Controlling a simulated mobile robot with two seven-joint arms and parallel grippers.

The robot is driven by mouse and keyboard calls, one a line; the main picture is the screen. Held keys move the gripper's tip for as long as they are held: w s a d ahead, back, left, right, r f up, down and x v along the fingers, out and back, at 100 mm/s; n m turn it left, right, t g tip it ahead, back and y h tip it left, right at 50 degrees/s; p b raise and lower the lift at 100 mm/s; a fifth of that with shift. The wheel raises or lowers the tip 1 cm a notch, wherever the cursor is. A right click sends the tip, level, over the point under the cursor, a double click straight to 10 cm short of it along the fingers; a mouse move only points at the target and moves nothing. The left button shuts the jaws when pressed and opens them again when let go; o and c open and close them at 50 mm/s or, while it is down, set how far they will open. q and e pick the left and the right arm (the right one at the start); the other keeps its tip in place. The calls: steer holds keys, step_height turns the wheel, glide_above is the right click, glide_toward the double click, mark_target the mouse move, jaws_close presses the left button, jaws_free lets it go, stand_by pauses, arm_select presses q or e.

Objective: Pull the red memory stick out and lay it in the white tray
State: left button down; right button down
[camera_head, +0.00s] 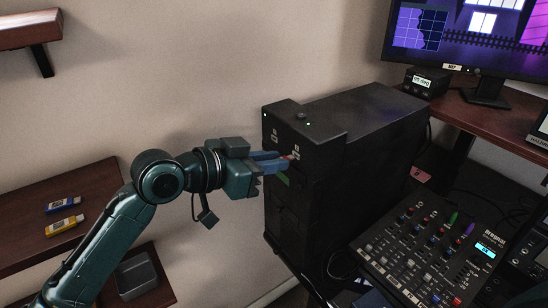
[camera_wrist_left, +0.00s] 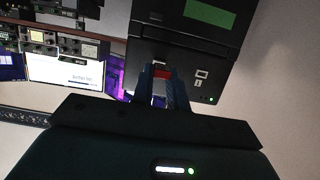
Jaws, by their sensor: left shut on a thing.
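The red memory stick (camera_wrist_left: 162,74) shows as a small red piece between the fingers of my left gripper (camera_wrist_left: 163,86) in the left wrist view. In the head view, my left gripper (camera_head: 284,160) is shut on it at the front of the black computer case (camera_head: 365,125). The fingers hide most of the stick. How deep it sits in its port cannot be told. I see no clearly white tray; a grey open tray (camera_head: 137,275) sits at the lower left. My right gripper is not in view.
A blue stick (camera_head: 63,204) and a yellow stick (camera_head: 64,226) lie on a brown shelf (camera_head: 95,200) at the left. A mixer (camera_head: 425,245) stands right of the case, with cables near it. A monitor (camera_head: 470,35) is at the upper right.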

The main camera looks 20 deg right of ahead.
arm_select(q)
steer(key=shift+s+a, duration=0.25)
steer(key=shift+a, duration=0.4)
steer(key=shift+s+a, duration=0.25)
steer(key=shift+a, duration=0.4)
